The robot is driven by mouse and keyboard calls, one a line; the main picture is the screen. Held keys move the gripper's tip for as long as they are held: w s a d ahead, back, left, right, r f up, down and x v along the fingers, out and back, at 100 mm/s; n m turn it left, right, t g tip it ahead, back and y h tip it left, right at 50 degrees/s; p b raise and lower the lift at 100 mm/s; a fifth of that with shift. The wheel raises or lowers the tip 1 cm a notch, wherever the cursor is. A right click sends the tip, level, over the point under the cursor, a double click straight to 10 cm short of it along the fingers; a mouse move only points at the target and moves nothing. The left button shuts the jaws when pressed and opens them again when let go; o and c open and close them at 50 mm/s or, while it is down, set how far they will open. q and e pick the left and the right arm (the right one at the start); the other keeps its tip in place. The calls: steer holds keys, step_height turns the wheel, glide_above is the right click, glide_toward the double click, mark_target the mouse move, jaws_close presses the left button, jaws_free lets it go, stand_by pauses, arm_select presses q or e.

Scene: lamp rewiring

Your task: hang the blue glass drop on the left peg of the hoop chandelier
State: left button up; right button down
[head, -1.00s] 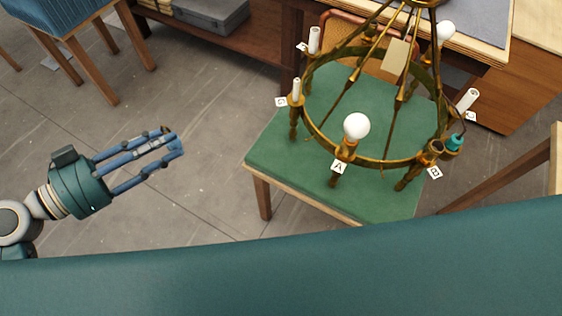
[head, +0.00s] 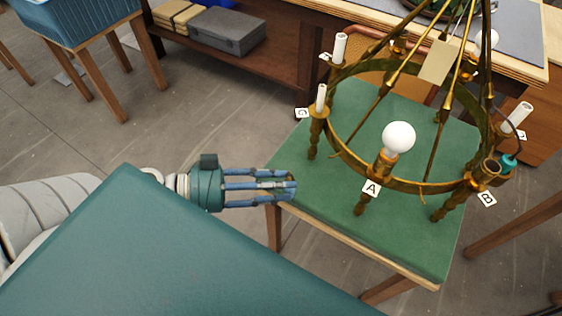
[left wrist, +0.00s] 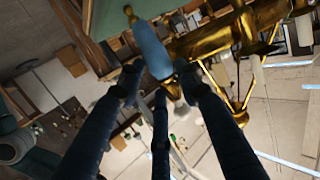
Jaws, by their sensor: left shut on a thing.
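The brass hoop chandelier (head: 345,154) stands over a green-topped seat (head: 330,213), with candle sleeves, a white bulb (head: 398,137) and letter tags around its ring. It also shows in the left wrist view (left wrist: 215,38). My left gripper (head: 290,188) is at the seat's left corner, left of the hoop and apart from it in the head view. In the left wrist view its fingers are shut on the blue glass drop (left wrist: 150,48), whose small gold end (left wrist: 130,14) points away. The fingers hide the drop in the head view. I cannot clearly make out the left peg. My right gripper is not in view.
A teal cap with a dark wire (head: 508,162) is at the hoop's right. A workbench (head: 500,70) stands behind. A grey case (head: 225,38) lies on a low shelf. Floor left of the green seat is clear.

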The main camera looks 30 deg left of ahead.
arm_select(q)
steer(key=shift+w+d+f+p, duration=0.15)
steer(key=shift+w+d+p, duration=0.1)
steer(key=shift+w, duration=0.2)
steer(key=shift+w+d+f+p, duration=0.1)
steer(key=shift+w+d, duration=0.15)
steer(key=shift+w, duration=0.2)
steer(key=shift+w+d, duration=0.2)
steer(key=shift+w, duration=0.15)
steer(key=w+d+p, duration=0.1)
steer(key=w+d, duration=0.3)
steer(key=w, duration=0.4)
steer(key=shift+w+d+f, duration=0.15)
steer(key=shift+f, duration=0.05)
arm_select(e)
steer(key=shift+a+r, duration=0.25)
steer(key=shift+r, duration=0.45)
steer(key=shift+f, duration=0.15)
